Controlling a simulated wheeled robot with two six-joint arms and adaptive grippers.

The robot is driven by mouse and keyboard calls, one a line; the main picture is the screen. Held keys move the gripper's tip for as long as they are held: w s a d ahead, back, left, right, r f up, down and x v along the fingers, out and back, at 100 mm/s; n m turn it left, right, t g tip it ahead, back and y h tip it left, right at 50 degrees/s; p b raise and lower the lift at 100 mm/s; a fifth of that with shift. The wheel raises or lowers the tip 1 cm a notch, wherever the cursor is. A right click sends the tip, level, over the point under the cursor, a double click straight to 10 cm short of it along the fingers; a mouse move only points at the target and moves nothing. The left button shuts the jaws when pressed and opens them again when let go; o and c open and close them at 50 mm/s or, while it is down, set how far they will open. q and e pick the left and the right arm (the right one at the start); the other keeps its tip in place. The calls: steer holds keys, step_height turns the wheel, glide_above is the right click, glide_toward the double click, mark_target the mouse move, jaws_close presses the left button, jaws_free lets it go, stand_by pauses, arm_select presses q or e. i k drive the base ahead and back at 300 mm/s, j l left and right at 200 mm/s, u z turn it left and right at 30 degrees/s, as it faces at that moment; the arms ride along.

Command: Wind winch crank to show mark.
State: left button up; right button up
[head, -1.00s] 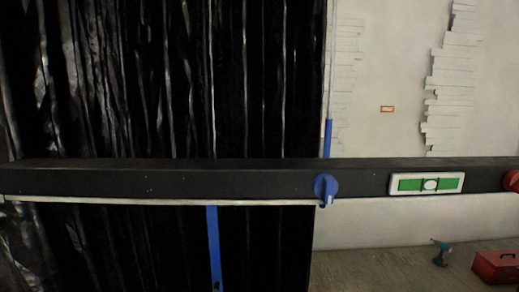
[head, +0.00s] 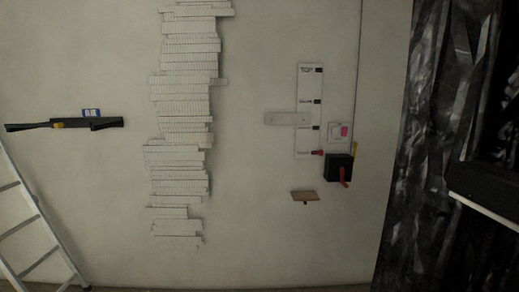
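A black winch box (head: 333,166) is on the pale wall, right of the picture's middle. Its red crank (head: 345,177) hangs down in front of it. A tall white scale board (head: 310,82) with several dark marks stands to its upper left; its top label seems to read "TOP", the lower ones are too small to read. A red pointer (head: 317,152) sits at the lowest mark. A white card with a pink patch (head: 345,131) is above the winch. Neither of my grippers is in view.
A grey plate (head: 285,118) meets the board, with a small brown shelf (head: 305,196) below. Exposed brickwork (head: 182,110) and a black bracket (head: 70,123) are left. A ladder (head: 35,215) leans lower left. Black sheeting (head: 430,130) and a dark beam (head: 488,186) are right.

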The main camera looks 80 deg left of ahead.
mark_target(342, 169)
steer(key=u, duration=1.8)
steer(key=z, duration=0.2)
steer(key=i+j+z, duration=0.2)
steer(key=z, duration=0.2)
steer(key=i+j+z, duration=0.15)
steer(key=j+z, duration=0.3)
steer(key=i+j+z, duration=0.15)
steer(key=z, duration=0.25)
steer(key=i+j+z, duration=0.1)
steer(key=j, duration=0.7)
steer(key=i+j+z, duration=0.1)
steer(key=j, duration=0.65)
steer(key=i+j+z, duration=0.1)
steer(key=j, duration=0.7)
steer(key=i+j+z, duration=0.1)
steer(key=j, duration=0.75)
